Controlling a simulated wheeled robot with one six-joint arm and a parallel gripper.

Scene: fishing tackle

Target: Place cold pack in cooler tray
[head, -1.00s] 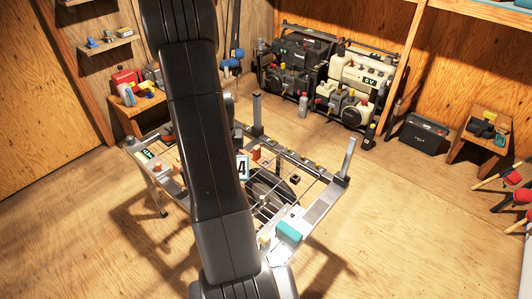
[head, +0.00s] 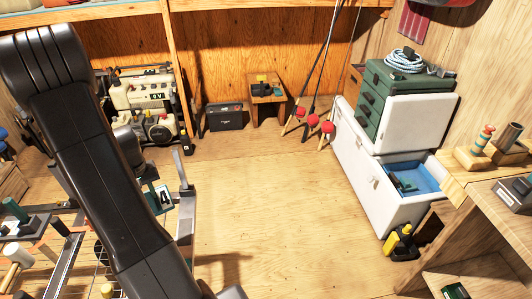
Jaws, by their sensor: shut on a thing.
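The white cooler (head: 376,185) stands open on the right. Its blue-lined tray (head: 428,178) shows, with some small dark green things at its left end. My gripper is well to the left of the cooler and apart from it.
A green drawer box (head: 388,105) with coiled rope stands against the cooler's white lid. Red-tipped rods (head: 313,122) lean beside it. A yellow-and-black tool (head: 402,242) stands in front. Wooden shelves (head: 478,210) are at right. The middle floor is clear.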

